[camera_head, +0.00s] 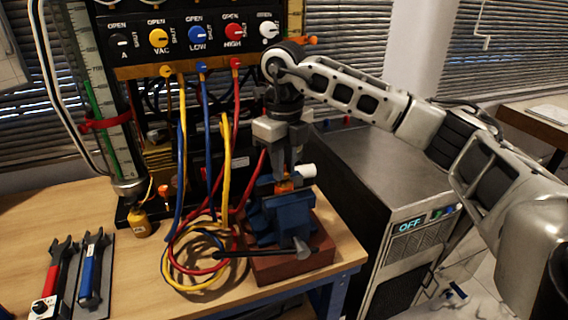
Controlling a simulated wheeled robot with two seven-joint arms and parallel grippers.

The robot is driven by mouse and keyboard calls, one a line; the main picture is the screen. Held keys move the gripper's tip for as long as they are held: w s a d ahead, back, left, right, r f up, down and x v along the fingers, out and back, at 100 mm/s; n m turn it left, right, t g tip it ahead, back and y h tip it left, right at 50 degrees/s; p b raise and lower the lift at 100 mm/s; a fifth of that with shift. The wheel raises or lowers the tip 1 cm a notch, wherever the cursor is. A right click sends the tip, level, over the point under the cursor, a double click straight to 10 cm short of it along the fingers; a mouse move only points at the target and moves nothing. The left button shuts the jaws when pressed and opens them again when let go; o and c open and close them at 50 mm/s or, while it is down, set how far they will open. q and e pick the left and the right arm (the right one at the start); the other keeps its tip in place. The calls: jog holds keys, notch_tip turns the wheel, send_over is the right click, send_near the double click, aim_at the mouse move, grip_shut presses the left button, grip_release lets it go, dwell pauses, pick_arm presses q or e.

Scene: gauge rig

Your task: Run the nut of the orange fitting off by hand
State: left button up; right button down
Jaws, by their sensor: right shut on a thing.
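The orange fitting (284,186) sits at the top of the blue vise (278,215). Only a little of its orange shows under my fingers, and its nut cannot be made out apart from the rest. My right gripper (287,175) points straight down over the vise and is shut on the fitting. A white cylindrical part (307,170) sticks out to the right just beside the fingertips. My left gripper is not in view.
The vise stands on a brown block at the table's right corner. Yellow, red and blue hoses (190,250) coil to its left. The gauge panel (190,45) with coloured knobs rises behind. A dark cabinet (375,170) stands right.

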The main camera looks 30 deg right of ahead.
jog(key=n, duration=0.2)
jog(key=shift+n, duration=0.4)
jog(key=n, duration=0.3)
jog(key=shift+n, duration=0.3)
jog(key=n, duration=0.4)
jog(key=shift+b, duration=0.35)
jog(key=shift+n, duration=0.8)
jog(key=c, duration=1.3)
grip_release()
